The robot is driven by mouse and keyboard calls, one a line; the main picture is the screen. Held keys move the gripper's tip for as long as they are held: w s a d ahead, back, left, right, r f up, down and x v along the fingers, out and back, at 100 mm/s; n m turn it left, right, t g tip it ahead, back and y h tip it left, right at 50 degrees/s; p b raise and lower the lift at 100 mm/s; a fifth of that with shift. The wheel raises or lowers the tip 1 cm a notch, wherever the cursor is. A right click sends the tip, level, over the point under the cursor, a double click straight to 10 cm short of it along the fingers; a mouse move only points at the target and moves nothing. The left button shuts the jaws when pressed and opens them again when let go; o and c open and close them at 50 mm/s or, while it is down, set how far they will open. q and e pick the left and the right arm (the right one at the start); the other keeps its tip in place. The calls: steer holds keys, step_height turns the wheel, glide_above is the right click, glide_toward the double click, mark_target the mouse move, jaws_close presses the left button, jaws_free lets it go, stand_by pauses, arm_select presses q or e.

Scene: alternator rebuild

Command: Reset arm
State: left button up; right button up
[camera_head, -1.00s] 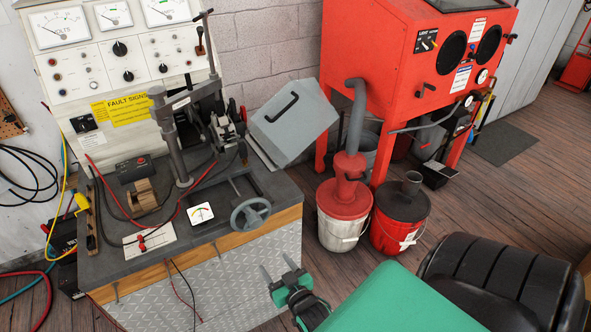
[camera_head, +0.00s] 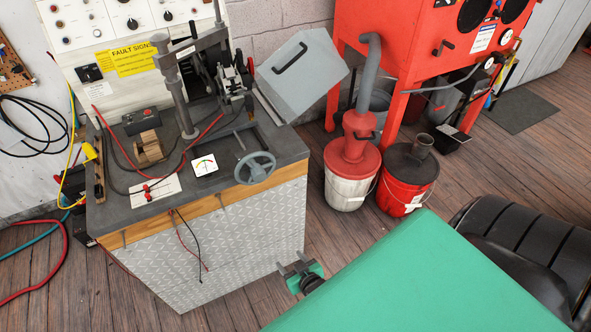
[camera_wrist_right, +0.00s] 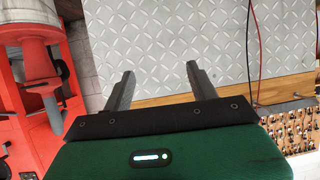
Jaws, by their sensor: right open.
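My right gripper (camera_head: 297,267) is low in the head view, in front of the test bench and partly hidden by my green arm. In the right wrist view my right gripper (camera_wrist_right: 157,80) has two dark fingers standing apart with nothing between them. The bench's diamond-plate front (camera_wrist_right: 160,40) lies beyond the fingertips. My left gripper is not in either view.
The test bench (camera_head: 240,203) carries a handwheel (camera_head: 255,168), a small meter (camera_head: 204,165) and loose leads. A white-and-red bucket (camera_head: 347,188) and a red bucket (camera_head: 405,190) stand right of it. A red cabinet (camera_head: 400,40) is behind. Wooden floor lies between.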

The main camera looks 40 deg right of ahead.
steer(key=shift+s+f, duration=0.15)
steer(key=shift+f, duration=0.1)
stand_by(0.4)
steer(key=s+a+f+n+g+y, duration=0.1)
steer(key=s+a+f+g, duration=0.15)
steer(key=s+f, duration=0.55)
steer(key=s+a+f+n+g, duration=0.1)
steer(key=s+f+g, duration=0.2)
steer(key=s+f, duration=0.5)
steer(key=s+d+f+g, duration=0.1)
steer(key=s+f+g, duration=0.2)
steer(key=s+f, duration=0.3)
steer(key=s+d+f+n+g, duration=0.1)
steer(key=s+f, duration=0.4)
steer(key=s, duration=0.7)
steer(key=shift+s+d+f+g, duration=0.35)
steer(key=shift+d+g, duration=0.35)
steer(key=shift+g, duration=0.35)
